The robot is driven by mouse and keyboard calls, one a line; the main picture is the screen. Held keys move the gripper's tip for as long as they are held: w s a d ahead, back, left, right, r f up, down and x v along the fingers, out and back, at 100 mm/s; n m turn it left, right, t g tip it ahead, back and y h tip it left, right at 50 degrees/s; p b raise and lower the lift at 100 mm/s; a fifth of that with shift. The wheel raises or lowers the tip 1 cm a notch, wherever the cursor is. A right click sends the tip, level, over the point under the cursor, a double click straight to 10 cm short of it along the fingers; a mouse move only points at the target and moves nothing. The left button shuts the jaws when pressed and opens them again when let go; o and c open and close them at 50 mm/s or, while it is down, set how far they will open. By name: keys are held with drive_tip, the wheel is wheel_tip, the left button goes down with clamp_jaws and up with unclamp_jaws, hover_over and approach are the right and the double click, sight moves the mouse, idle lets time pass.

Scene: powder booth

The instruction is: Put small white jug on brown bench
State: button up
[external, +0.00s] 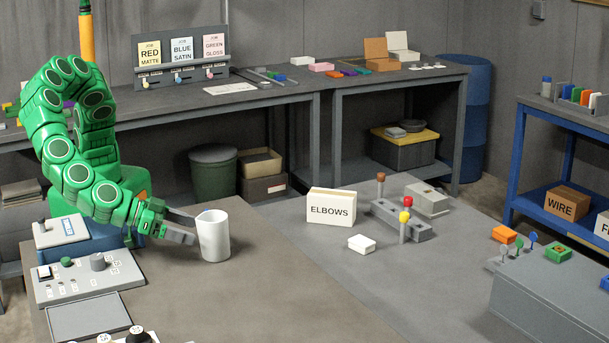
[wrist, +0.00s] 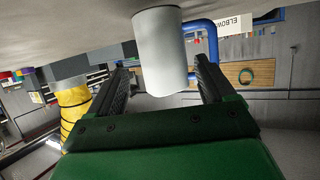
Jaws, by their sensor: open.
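The small white jug (external: 213,236) stands upright on a brownish-grey bench top (external: 270,300) in the front left of the external view. My gripper (external: 193,227) is open, low over that bench, just left of the jug and pointing at it. In the wrist view, which looks upside down, the jug (wrist: 160,52) lies between the two finger ends of my gripper (wrist: 158,66). Gaps show on both sides of it there. I cannot tell whether either finger touches it.
A grey control panel (external: 90,277) sits left of the jug. A white ELBOWS box (external: 331,208), a small white box (external: 362,243) and a grey block with coloured knobs (external: 400,222) stand to the right. Bare bench lies in front of the jug.

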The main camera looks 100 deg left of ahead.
sight(208, 235)
drive_tip(key=shift+x, duration=3.05)
drive_tip(key=shift+s+a+f, duration=0.1)
drive_tip(key=shift+a+f, duration=0.05)
drive_tip(key=c, duration=0.9)
drive_tip(key=shift+c, duration=0.2)
drive_tip(key=shift+r, duration=0.2)
